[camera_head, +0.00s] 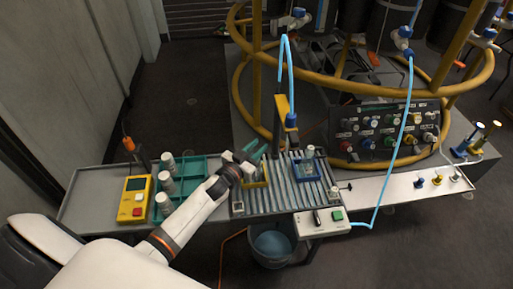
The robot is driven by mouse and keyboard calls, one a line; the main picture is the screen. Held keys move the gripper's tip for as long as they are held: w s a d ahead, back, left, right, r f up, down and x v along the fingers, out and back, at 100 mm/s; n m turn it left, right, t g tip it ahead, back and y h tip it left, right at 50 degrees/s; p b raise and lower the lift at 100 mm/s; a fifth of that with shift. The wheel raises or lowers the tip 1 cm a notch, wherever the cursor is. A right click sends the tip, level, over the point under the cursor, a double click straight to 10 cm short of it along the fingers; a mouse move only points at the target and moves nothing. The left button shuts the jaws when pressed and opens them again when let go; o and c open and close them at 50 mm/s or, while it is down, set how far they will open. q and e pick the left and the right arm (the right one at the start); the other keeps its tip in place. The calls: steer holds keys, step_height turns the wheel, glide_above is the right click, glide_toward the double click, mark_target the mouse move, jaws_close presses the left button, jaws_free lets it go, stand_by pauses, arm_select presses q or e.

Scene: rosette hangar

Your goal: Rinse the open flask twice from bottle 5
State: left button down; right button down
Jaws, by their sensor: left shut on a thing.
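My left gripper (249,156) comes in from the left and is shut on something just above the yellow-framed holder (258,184). A clear glass flask (308,166) stands in the blue holder (301,178), to the right of the gripper. Several white bottles, one of them at the back (168,161), stand in the teal rack (195,166). Their numbers cannot be read, so I cannot tell which is bottle 5. My right gripper is not in view.
A yellow box with a red button (137,199) sits left of the rack. A blue hose (283,60) hangs above the ribbed tray (277,199). A bucket (271,243) stands below the bench. Yellow rails stand behind.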

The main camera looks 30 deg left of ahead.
arm_select(q)
steer(key=shift+f, duration=0.15)
steer(key=shift+f+b, duration=0.8)
steer(key=shift+f, duration=0.05)
steer(key=shift+f, duration=0.35)
steer(key=shift+f, duration=0.25)
steer(key=shift+f+b, duration=0.1)
steer(key=shift+b, duration=0.2)
steer(key=shift+f, duration=0.2)
stand_by(0.3)
